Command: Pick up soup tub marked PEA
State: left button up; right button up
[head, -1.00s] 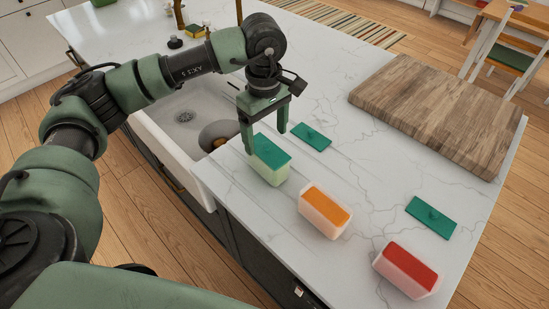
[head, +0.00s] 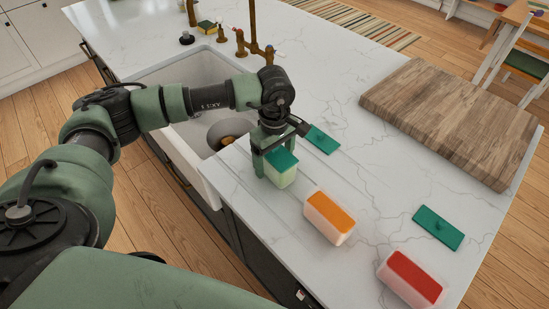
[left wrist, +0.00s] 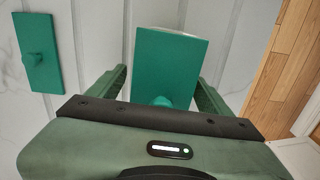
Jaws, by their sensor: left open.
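A pale green tub (head: 281,178) with a green top (head: 281,160) stands upright on the white counter beside the sink; no PEA marking is readable on it. My left gripper (head: 278,164) points down over this tub, open, with its fingers on either side of it. In the left wrist view the green top (left wrist: 166,65) lies between the two open fingers (left wrist: 160,92), with a knob near the gripper body. An orange-topped tub (head: 329,217) and a red-topped tub (head: 411,280) stand to its right. My right gripper is not in view.
One loose green lid (head: 320,139) lies just behind the green tub; it also shows in the left wrist view (left wrist: 38,52). Another green lid (head: 438,228) lies further right. A wooden board (head: 450,120) covers the back right. The sink (head: 180,100) is left.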

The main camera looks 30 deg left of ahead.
pick_arm(q)
jog(key=c, duration=1.3)
jog(key=shift+c, duration=0.2)
jog(key=shift+r, duration=0.15)
